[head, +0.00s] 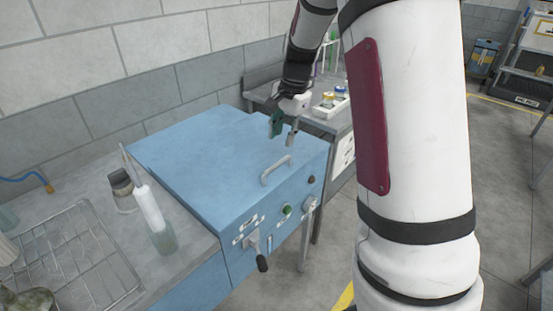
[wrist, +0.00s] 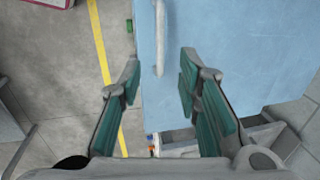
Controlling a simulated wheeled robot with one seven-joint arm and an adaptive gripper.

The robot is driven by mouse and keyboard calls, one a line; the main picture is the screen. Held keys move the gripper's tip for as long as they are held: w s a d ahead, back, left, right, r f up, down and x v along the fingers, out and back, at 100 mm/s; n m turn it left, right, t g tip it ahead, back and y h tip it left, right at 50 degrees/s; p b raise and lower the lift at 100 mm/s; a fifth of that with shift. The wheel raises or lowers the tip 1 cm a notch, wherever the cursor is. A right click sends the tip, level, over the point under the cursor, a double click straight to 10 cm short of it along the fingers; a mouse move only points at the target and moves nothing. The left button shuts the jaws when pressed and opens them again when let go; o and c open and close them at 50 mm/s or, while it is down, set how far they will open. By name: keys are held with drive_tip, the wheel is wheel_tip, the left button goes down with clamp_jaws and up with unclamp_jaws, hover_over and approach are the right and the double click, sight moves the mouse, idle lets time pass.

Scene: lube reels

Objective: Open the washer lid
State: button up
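The blue washer (head: 210,245) stands at the end of the counter. Its flat blue lid (head: 215,160) lies shut and also fills much of the wrist view (wrist: 240,60). A pale bar handle (head: 276,169) is fixed near the lid's front edge. My gripper (head: 284,130) hangs above the lid, behind the handle in the head view, empty. In the wrist view my gripper (wrist: 163,64) has its two green-padded fingers spread. The handle (wrist: 160,40) shows ahead, between the fingertip directions; no contact with it is visible.
A white bottle (head: 149,209), a small metal-and-dark container (head: 122,190) and a wire rack (head: 72,265) are on the counter at left. A bench (head: 325,124) with bottles stands behind the washer. A lever (head: 262,263) and knobs project from its front.

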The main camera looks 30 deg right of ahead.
sight(277, 164)
drive_tip(key=f, duration=0.3)
drive_tip(key=w+f, duration=0.1)
drive_tip(key=f, duration=0.3)
drive_tip(key=w+f, duration=0.1)
drive_tip(key=f, duration=0.2)
drive_tip(key=shift+a+f+p, duration=0.2)
drive_tip(key=shift+a+p, duration=0.15)
drive_tip(key=shift+p, duration=0.05)
drive_tip(key=shift+c, duration=0.2)
clamp_jaws()
